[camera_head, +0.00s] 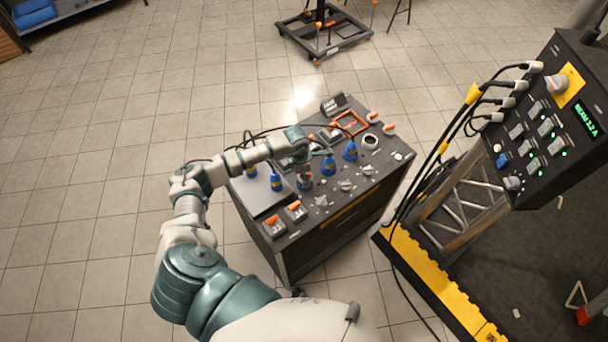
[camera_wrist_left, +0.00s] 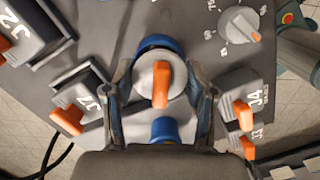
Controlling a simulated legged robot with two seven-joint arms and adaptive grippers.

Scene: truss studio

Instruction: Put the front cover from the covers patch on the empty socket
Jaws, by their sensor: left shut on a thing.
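My left gripper (camera_head: 303,168) reaches over the middle of the dark console and is shut. In the left wrist view its fingers (camera_wrist_left: 162,88) stand on both sides of a grey round cover (camera_wrist_left: 148,76) with an orange tab. Blue parts show behind and below the cover, at the level of a blue socket (camera_head: 304,184). Whether the cover is seated or just above the blue part, I cannot tell. Two similar pale pieces with orange tops (camera_head: 388,129) stand by the orange frame at the console's back right. A pale ring with a dark middle (camera_head: 370,142) lies nearby. My right gripper is not in view.
Several blue fittings (camera_head: 350,151) line the console (camera_head: 335,215). Black cables (camera_head: 265,133) cross the back. A panel with plugs (camera_head: 560,120) stands right.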

